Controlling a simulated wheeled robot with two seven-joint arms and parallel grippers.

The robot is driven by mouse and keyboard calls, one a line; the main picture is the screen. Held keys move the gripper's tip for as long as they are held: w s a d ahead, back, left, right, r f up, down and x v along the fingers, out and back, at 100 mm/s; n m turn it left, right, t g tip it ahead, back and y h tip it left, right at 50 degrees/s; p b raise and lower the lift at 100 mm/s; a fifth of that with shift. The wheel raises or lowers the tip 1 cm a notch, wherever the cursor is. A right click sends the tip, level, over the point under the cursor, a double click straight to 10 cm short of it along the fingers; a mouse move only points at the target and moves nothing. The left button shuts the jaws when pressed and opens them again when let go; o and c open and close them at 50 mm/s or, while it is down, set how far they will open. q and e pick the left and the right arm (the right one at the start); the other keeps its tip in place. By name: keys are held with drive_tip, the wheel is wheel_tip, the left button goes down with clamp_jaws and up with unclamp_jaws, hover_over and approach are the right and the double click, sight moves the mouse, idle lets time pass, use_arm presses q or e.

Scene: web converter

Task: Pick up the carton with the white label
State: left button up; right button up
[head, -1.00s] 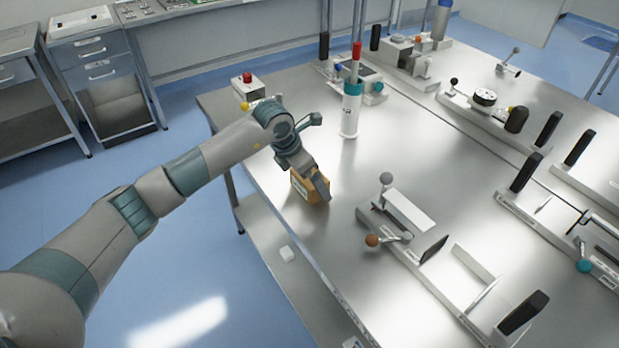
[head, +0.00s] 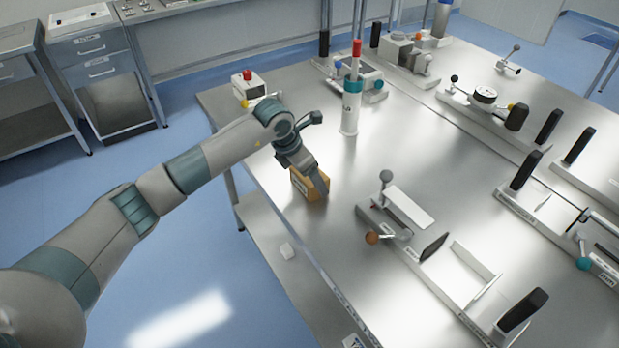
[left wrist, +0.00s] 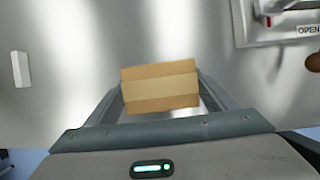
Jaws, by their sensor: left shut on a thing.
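The carton (head: 311,186) is a small brown box with a white label on its side, at the left part of the steel table. In the left wrist view the carton (left wrist: 160,88) shows its top with a lighter tape band, between the two fingers. My left gripper (head: 308,175) reaches down over it and is shut on it; in the left wrist view the gripper (left wrist: 160,95) has a finger along each side. Whether the carton's base touches the table is hard to tell. My right gripper is not in view.
A fixture with a white plate (head: 408,207) and knobs lies to the right. A red-button box (head: 249,90) sits at the table's back left corner. Bare table surrounds the carton.

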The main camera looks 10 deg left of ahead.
use_arm(q)
drive_tip(key=shift+r, duration=0.15)
wheel_tip(320, 180, up, 9)
drive_tip(key=b, duration=0.3)
drive_tip(key=shift+b, duration=0.35)
drive_tip(key=shift+r, duration=0.4)
